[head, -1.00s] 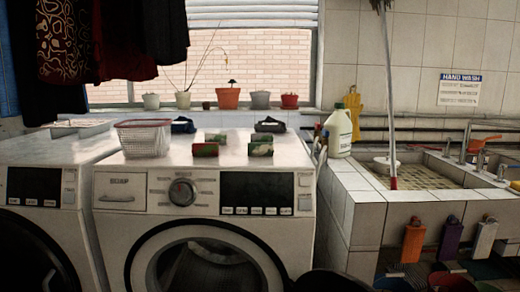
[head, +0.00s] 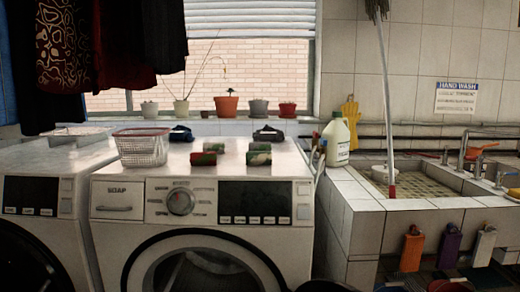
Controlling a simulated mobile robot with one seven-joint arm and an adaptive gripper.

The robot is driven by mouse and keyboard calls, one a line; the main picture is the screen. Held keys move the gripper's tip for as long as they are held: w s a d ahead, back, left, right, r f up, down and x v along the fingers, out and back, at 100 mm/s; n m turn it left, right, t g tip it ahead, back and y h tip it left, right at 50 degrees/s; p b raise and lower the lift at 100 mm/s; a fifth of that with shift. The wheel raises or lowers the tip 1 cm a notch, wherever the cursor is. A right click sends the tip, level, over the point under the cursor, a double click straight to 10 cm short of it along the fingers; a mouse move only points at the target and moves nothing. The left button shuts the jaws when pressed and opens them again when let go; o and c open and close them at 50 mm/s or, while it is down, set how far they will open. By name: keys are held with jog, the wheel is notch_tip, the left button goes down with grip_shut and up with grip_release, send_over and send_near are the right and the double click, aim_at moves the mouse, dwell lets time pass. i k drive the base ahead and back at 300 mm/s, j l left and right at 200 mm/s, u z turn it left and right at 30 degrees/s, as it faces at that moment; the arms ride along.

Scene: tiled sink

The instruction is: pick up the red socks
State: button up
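Several small folded bundles that look like socks lie on top of the middle washing machine (head: 205,183). The front left bundle (head: 203,159) has a red front face, with a greenish piece (head: 214,147) just behind it. The front right bundle (head: 258,159) looks mostly green with some red, and a similar piece (head: 260,146) is behind it. Two dark bundles, left (head: 180,134) and right (head: 268,134), lie farther back. I cannot tell for certain which are the red socks; the front left one shows the most red. My gripper is not in view.
A wire basket (head: 142,150) with a red rim stands left of the bundles. Potted plants (head: 227,105) line the windowsill. A white jug (head: 335,141) stands on the tiled sink edge (head: 355,190), with a mop (head: 385,95) leaning in the sink.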

aim_at(203, 158)
jog(key=i+j+u, duration=0.55)
jog(key=u, duration=0.15)
jog(key=i+j+u, duration=0.1)
jog(key=i+u, duration=0.25)
